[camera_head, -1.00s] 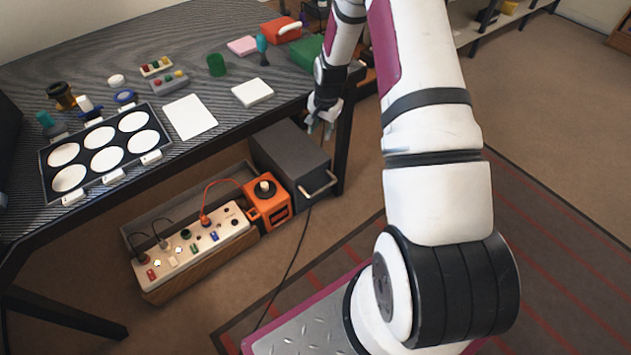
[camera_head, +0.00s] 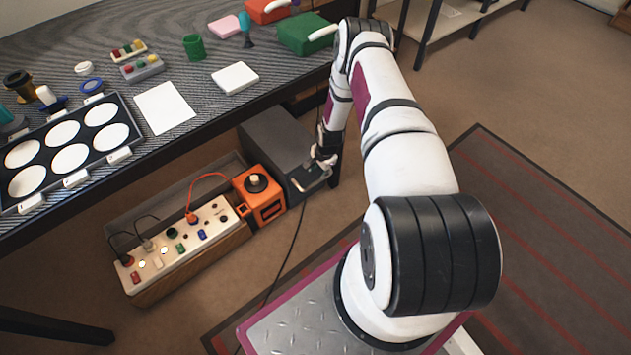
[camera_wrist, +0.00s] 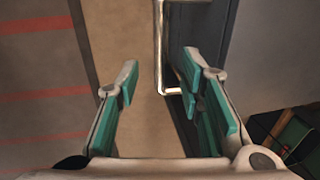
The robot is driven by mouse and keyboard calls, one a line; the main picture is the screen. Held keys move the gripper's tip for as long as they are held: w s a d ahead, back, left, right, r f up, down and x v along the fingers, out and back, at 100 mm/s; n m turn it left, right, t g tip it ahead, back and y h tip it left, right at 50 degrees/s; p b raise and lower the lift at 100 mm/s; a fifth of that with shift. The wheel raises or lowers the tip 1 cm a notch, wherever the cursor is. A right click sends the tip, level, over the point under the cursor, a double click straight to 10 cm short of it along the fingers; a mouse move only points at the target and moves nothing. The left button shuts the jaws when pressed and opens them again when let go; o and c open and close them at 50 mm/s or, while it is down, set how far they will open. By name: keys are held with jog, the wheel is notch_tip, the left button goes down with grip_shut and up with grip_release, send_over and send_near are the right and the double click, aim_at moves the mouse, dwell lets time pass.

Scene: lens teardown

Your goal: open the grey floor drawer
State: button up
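The grey floor drawer (camera_head: 268,138) is a dark grey box on the floor under the table, with a light bar handle (camera_head: 316,184) on its front. My gripper (camera_head: 322,162) is down at that front, close to the handle and partly covering it. In the wrist view my gripper (camera_wrist: 160,82) is open, with teal-padded fingers apart. The metal handle (camera_wrist: 158,45) runs between the two fingers, with clear gaps on both sides. The drawer's grey front (camera_wrist: 202,25) is on the right, beside the right finger. I cannot tell whether any finger touches it.
An orange unit (camera_head: 258,205) and a control box with cables (camera_head: 190,235) stand left of the drawer. A striped rug (camera_head: 530,240) lies at the right, with open floor beyond.

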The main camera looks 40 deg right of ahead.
aim_at(316, 182)
jog(key=f, duration=0.3)
jog(key=w+f+b, duration=0.1)
jog(key=f, duration=0.2)
jog(key=f+b, duration=0.1)
jog(key=f, duration=0.2)
jog(key=shift+w, duration=0.35)
jog(key=shift+r, duration=0.1)
grip_shut()
